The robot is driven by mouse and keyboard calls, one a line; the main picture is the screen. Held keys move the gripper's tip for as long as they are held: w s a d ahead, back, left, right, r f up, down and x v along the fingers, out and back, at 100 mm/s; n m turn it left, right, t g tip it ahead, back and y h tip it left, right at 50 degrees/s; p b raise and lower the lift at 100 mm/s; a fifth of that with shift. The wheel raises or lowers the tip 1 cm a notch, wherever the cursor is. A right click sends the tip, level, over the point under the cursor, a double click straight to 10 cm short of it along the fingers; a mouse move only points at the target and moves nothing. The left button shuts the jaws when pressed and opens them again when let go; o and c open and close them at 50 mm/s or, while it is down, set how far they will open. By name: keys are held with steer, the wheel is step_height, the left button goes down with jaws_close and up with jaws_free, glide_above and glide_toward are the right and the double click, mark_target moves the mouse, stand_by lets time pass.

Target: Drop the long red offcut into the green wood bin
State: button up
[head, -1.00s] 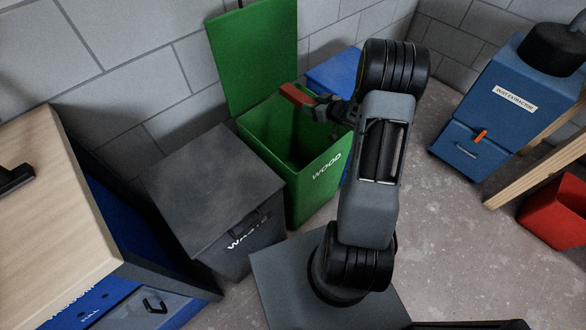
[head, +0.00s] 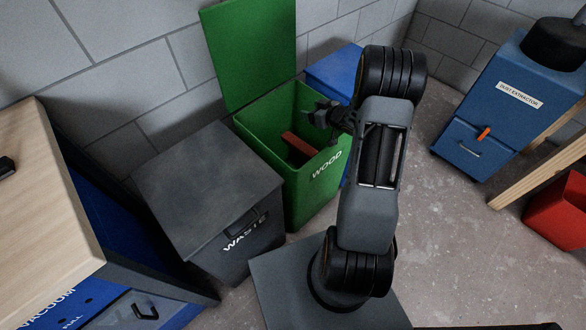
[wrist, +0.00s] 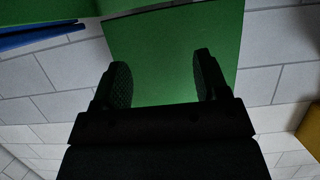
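The red offcut (head: 298,144) shows inside the mouth of the green wood bin (head: 314,185), tilted, below my gripper and apart from it. Its lower end is hidden by the bin's front wall. The bin's lid (head: 250,50) stands open against the wall behind. My gripper (head: 318,112) is above the bin's right side. In the wrist view its two fingers (wrist: 160,82) are spread apart with nothing between them, and the green lid (wrist: 170,45) shows behind them.
A closed dark waste bin (head: 205,185) stands left of the wood bin. A blue bin (head: 333,72) stands behind it to the right. A wooden-topped bench (head: 45,190) is at the left. A blue dust extractor (head: 500,100) and a red container (head: 560,210) are at the right.

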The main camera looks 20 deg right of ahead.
steer(key=shift+o, duration=0.6)
steer(key=shift+s, duration=0.1)
steer(key=p+v, duration=0.2)
steer(key=v, duration=1.1)
steer(key=shift+s+d+r+p, duration=0.2)
steer(key=shift+s+p, duration=0.05)
steer(key=shift+p, duration=0.05)
